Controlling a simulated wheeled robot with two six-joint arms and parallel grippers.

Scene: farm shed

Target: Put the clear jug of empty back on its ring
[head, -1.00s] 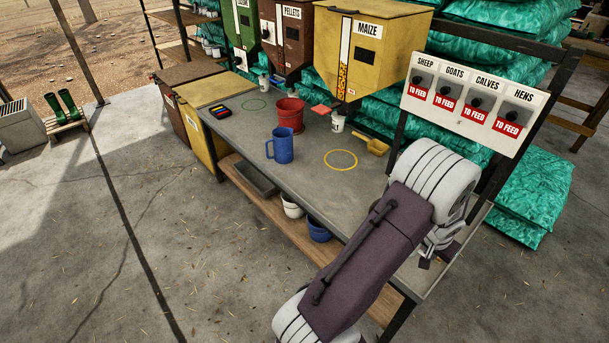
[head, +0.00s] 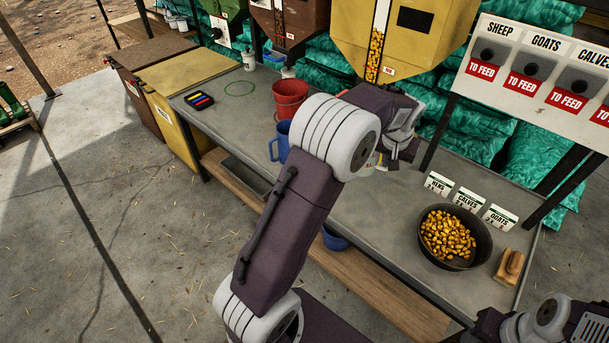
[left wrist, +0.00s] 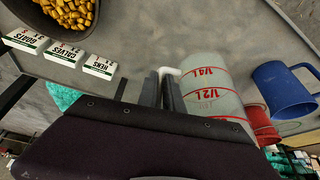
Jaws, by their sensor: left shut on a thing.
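The clear jug (left wrist: 208,92) with red 1/4 L and 1/2 L marks shows in the left wrist view, beside my left gripper (left wrist: 160,88). The gripper's two fingers are shut on the jug's handle. In the head view my left gripper (head: 392,158) is over the bench near the maize bin, and my arm covers most of the jug. A green ring (head: 239,88) lies bare at the bench's far left. The yellow ring is hidden in both current views. Part of my right arm shows at the lower right of the head view; its fingertips do not.
The grey bench (head: 345,218) holds a blue jug (head: 277,143) and a red bucket (head: 290,98) close by the left arm. A bowl of yellow kernels (head: 448,238), label cards (head: 468,199) and a brush (head: 510,267) stand right. The maize bin (head: 400,45) overhangs the back.

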